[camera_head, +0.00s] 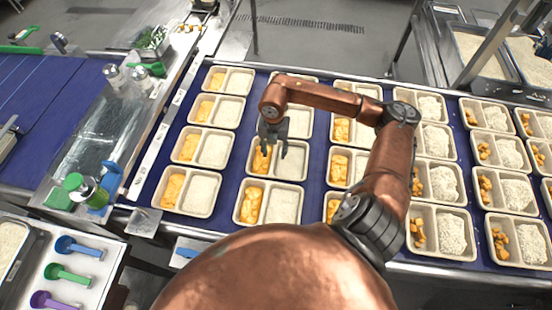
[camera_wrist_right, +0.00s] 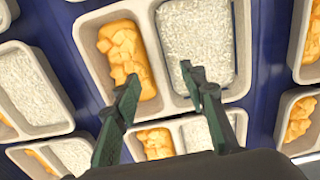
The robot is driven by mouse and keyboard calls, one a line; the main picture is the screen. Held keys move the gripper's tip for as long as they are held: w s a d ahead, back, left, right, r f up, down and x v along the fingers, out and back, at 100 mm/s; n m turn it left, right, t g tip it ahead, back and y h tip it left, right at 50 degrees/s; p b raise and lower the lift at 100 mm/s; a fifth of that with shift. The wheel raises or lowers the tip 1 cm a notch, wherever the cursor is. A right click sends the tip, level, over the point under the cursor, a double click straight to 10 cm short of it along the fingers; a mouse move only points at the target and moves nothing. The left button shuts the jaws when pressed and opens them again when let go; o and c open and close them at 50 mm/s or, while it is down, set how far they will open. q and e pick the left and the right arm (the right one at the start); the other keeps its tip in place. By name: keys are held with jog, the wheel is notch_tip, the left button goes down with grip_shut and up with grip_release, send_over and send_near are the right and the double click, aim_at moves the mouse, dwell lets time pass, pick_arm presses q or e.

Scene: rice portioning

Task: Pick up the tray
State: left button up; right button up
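Several beige two-compartment trays stand in rows on the blue belt, with orange chunks in one compartment and white rice in the other. My right gripper (camera_head: 274,150) reaches down over a tray (camera_head: 280,179) in the second column from the left. Its fingers are apart with nothing between them, and they partly hide that tray's orange chunks. In the wrist view, the right gripper (camera_wrist_right: 160,75) shows two separated green fingers in front of a filled tray (camera_wrist_right: 160,25). Whether the fingertips touch anything cannot be told. My left gripper is not in view.
Neighbouring trays stand close on all sides, such as one in front (camera_head: 268,224) and one to the left (camera_head: 201,147). Rice bins (camera_head: 485,52) stand at the upper right.

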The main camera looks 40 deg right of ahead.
aim_at(274, 157)
jog(key=f, duration=0.3)
jog(key=shift+w+d+f, duration=0.1)
jog(key=shift+w+d, duration=0.05)
jog(key=shift+w, duration=0.2)
notch_tip(274, 157, down, 2)
jog(key=shift+c, duration=1.3)
jog(key=c, duration=0.5)
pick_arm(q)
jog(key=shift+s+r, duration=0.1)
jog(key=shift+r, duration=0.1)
pick_arm(e)
grip_shut()
